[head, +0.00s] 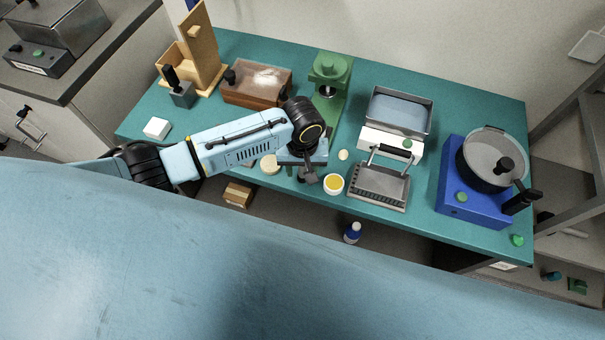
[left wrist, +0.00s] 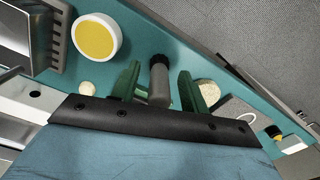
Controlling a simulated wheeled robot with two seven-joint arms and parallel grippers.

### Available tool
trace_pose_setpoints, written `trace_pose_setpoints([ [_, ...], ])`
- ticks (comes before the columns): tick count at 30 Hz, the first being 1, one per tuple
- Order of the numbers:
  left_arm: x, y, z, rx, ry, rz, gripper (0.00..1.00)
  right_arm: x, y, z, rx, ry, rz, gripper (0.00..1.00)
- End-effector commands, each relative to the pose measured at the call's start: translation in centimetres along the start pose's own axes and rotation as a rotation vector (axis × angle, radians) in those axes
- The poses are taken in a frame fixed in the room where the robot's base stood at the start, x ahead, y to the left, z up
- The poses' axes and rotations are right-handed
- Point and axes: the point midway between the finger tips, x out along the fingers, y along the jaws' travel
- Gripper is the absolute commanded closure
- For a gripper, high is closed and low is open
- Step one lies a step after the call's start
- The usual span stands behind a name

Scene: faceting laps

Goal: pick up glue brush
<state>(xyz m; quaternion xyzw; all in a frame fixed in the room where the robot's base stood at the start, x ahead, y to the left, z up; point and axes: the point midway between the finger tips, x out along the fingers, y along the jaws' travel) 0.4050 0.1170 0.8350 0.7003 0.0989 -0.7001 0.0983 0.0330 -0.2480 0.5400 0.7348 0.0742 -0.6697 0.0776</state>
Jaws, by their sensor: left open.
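My left gripper (head: 306,170) is over the front edge of the teal table, pointing down. In the left wrist view its two green fingers (left wrist: 158,88) stand apart. A grey cylinder with a dark end (left wrist: 159,78) shows between them, with a gap to the fingers on both sides. It may be the glue brush, but I cannot tell for sure, and its lower part is hidden by the gripper. In the head view the arm and gripper mostly cover that spot. My right gripper is not in view.
A white bowl of yellow stuff (head: 333,184) and a grey ridged tray (head: 379,187) are right of the gripper. A pale disc (head: 269,164) is left of it. A green press (head: 330,72) stands behind. The blue lap machine (head: 468,195) is far right.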

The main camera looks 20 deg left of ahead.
Motion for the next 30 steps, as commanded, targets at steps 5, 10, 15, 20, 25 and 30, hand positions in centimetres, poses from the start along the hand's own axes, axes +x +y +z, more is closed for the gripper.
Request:
trace_pose_setpoints([
  [5, 0.0, 0.0, 0.0, 0.001, 0.000, 0.001, 0.55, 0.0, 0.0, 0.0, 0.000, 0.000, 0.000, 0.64],
  [10, -0.1, 0.0, 0.0, 0.001, 0.000, 0.001, 0.75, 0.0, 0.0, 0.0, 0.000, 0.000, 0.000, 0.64],
  [15, -0.1, 0.0, 0.0, 0.001, 0.000, 0.001, 0.97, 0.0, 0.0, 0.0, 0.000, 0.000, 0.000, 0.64],
  [20, -0.1, 0.1, 0.0, 0.001, 0.000, 0.001, 1.00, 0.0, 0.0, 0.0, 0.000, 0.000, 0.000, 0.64],
  [25, -0.5, 0.1, 0.0, 0.001, 0.000, 0.001, 1.00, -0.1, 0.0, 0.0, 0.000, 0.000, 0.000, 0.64],
  [30, -3.1, 0.1, -0.1, 0.002, 0.002, 0.004, 1.00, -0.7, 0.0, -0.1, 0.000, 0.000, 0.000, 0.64],
])
